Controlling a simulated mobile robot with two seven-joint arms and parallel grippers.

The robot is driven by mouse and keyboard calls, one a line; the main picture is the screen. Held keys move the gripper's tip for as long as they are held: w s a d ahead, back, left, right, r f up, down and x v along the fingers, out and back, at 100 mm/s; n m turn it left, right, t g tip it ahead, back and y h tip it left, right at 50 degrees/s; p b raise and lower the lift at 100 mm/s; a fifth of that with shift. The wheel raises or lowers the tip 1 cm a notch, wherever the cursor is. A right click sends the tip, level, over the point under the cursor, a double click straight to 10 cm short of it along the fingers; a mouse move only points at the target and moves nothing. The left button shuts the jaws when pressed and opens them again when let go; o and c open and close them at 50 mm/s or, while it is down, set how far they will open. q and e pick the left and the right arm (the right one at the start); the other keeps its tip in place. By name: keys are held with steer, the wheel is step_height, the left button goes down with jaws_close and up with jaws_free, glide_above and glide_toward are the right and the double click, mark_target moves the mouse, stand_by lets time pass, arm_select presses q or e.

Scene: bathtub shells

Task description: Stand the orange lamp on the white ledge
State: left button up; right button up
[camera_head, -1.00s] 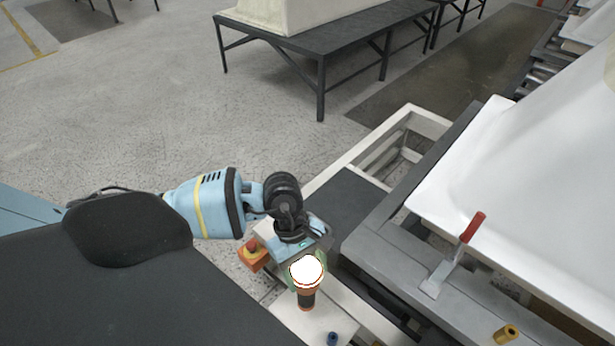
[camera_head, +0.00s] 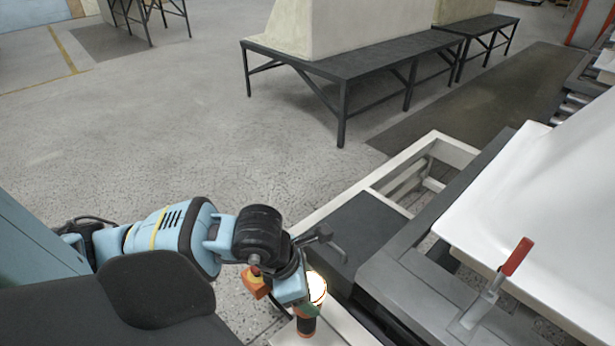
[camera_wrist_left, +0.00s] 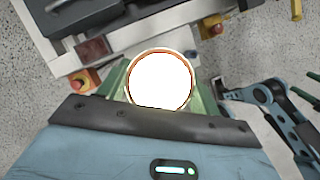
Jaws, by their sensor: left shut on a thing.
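The orange lamp (camera_head: 307,326) is in my left gripper (camera_head: 306,309), near the bottom of the head view. It has a dark body and a bright glowing lens at its upper end, and it looks close to upright. In the left wrist view the lamp (camera_wrist_left: 160,80) shows as a white disc with an orange rim between the green fingers. The left gripper is shut on it. The white ledge (camera_head: 345,335) lies below and beside the lamp. I cannot tell whether the lamp's base touches it.
An orange button box (camera_head: 257,284) sits just left of the gripper. A red-handled clamp (camera_head: 517,257) and a white tub shell (camera_head: 560,200) are at right. A dark panel (camera_head: 362,238) lies behind the ledge. A black table (camera_head: 350,68) stands farther back on open floor.

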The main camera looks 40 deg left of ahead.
arm_select(q)
step_height(320, 180, down, 6)
steer(key=shift+r+b, duration=0.25)
steer(key=shift+b, duration=0.25)
steer(key=shift+f, duration=0.55)
step_height(320, 180, down, 4)
steer(key=shift+r+b, duration=0.25)
steer(key=shift+b, duration=0.15)
steer(key=shift+r, duration=0.1)
steer(key=o, duration=1.4)
